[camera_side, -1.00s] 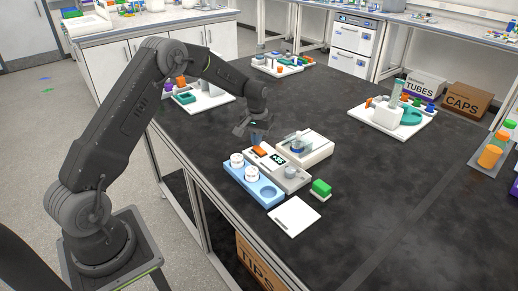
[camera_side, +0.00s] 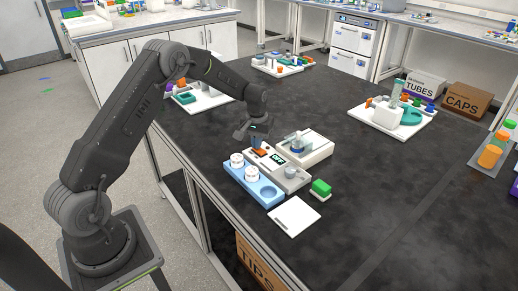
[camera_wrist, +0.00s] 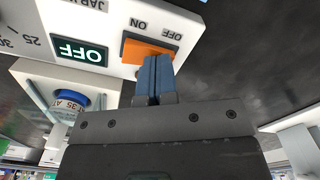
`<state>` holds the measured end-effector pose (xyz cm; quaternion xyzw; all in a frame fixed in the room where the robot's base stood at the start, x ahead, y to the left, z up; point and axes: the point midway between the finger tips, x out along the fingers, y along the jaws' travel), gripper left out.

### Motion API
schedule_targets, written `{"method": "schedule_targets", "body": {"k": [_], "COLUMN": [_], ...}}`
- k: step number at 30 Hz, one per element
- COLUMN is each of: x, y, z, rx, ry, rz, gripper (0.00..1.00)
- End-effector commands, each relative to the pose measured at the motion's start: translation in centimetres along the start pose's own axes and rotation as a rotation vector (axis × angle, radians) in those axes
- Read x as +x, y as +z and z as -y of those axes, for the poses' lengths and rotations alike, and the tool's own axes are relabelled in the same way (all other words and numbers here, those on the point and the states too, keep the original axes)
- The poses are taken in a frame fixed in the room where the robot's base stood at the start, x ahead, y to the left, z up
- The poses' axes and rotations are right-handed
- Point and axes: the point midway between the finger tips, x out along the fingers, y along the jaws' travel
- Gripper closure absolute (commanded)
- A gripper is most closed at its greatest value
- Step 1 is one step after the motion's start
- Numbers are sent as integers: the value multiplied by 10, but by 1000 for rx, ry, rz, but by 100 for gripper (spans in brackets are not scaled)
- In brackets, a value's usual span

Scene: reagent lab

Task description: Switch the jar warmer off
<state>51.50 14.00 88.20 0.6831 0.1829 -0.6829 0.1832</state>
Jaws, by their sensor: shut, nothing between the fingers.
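The jar warmer (camera_side: 297,182) is a pale grey box on the black bench, with a round knob and a dark display. In the wrist view its display (camera_wrist: 80,52) reads OFF in light letters, upside down. My gripper (camera_side: 256,147) is shut and empty, pointing down over the switch. In the wrist view its blue fingertips (camera_wrist: 155,62) are at the switch's edge on the OFF-label side and appear to touch it. They hide part of the switch.
A blue tray (camera_side: 267,191) with two white-lidded jars stands on the near side. A white unit (camera_side: 318,155) with a clear cover stands behind. A green-topped block (camera_side: 320,187) and a white pad (camera_side: 295,216) lie to the right.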

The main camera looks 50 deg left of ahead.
Motion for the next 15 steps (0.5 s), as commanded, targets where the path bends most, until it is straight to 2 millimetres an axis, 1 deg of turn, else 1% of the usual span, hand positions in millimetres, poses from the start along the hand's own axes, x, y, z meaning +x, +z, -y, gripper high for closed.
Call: {"method": "schedule_targets", "body": {"k": [2, 5, 15], "x": [3, 2, -24], "y": [1, 0, 0], "z": [0, 0, 0], "rx": [1, 1, 1], "ry": [-1, -1, 0], "rz": [2, 1, -2], "gripper": [100, 100, 100]}}
